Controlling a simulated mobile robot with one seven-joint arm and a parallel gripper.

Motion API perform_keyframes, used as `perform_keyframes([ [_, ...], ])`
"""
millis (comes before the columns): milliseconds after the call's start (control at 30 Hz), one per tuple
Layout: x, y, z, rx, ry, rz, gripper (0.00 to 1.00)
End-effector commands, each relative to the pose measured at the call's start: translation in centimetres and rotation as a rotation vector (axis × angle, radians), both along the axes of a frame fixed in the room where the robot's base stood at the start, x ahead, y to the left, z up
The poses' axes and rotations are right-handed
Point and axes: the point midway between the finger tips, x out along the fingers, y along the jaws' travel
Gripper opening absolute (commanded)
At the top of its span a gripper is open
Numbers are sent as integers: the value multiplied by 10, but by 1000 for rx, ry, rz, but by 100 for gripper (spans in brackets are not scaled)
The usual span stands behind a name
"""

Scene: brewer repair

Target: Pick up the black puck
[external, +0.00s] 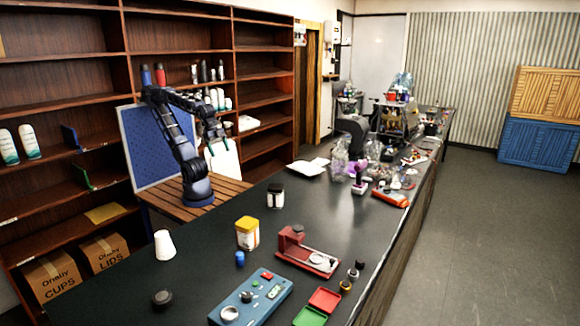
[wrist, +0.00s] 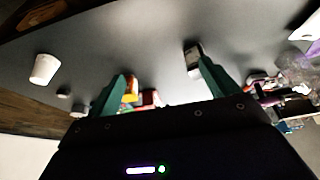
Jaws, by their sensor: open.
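A black puck (external: 162,299) lies on the dark counter near its front left, left of the blue device. A small dark shape near the white cup in the wrist view (wrist: 63,93) looks like it. My gripper (wrist: 158,84) is open, with its two green fingers spread and nothing between them up close. In the external view my gripper (external: 218,140) is raised over the far left side of the counter, well away from the puck.
A white cup (external: 165,245), a yellow-lidded jar (external: 247,233), a dark-lidded jar (external: 276,196), a blue cap (external: 240,258), a blue device (external: 250,297) and a red press (external: 308,253) stand on the counter. Bare counter surrounds the puck.

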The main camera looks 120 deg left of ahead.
Motion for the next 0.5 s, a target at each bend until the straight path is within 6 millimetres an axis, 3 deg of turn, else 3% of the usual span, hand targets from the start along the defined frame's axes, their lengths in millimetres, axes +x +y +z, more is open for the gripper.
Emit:
perform_keyframes([
  [167, 12, -5, 6, 11, 3, -29, 86],
  [500, 96, -54, 31, 75, 21, -238, 86],
])
